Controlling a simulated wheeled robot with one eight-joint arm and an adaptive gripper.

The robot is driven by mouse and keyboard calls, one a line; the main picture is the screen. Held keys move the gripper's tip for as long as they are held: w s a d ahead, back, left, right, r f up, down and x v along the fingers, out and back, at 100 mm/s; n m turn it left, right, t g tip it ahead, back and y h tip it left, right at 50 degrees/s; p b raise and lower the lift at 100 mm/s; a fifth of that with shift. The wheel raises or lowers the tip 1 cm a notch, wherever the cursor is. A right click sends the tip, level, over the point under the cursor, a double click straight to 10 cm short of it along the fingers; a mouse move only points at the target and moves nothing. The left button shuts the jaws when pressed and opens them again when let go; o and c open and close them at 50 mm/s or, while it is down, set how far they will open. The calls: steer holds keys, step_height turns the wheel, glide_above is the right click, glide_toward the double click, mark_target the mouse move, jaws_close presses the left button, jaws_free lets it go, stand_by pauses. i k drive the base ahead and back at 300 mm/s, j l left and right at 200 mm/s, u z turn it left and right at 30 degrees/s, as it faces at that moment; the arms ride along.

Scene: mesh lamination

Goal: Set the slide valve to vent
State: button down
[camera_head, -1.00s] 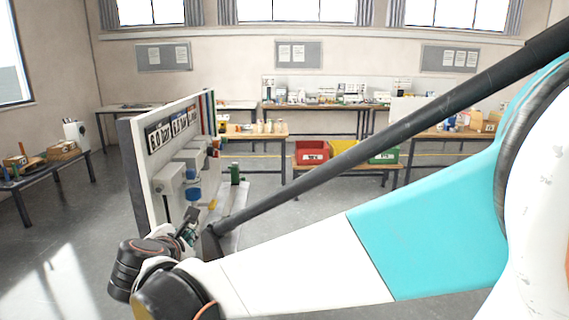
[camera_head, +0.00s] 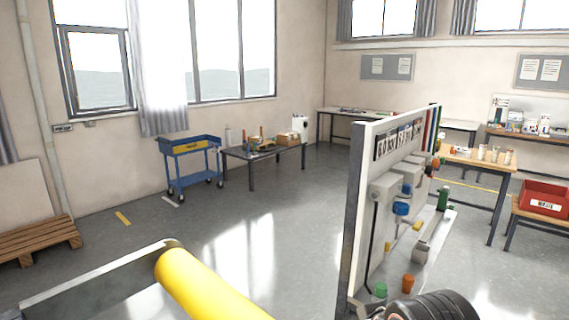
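An upright panel (camera_head: 357,195) stands at the right of the head view, seen at a steep angle. Its face carries a row of display labels, grey boxes (camera_head: 384,190), a blue part (camera_head: 401,208) and small yellow parts (camera_head: 417,226). I cannot tell which of these fittings is the slide valve, or its setting. Orange (camera_head: 408,284) and green (camera_head: 380,290) pieces sit low by the panel's foot. A black rounded part of my arm shows at the bottom edge, in front of the panel. My gripper's fingers are not in view.
A yellow cylinder (camera_head: 210,287) and a grey-edged surface (camera_head: 95,275) fill the lower left foreground. A blue cart (camera_head: 190,166) and a low table (camera_head: 262,153) stand by the windows. A red bin (camera_head: 544,196) is at right. Open floor lies left of the panel.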

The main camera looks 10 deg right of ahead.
mark_target(407, 188)
steer(key=i+l+u, duration=0.1)
steer(key=l, duration=0.5)
steer(key=i+l, duration=0.15)
steer(key=l, duration=0.4)
steer(key=i+l+u, duration=0.15)
steer(key=l, duration=0.45)
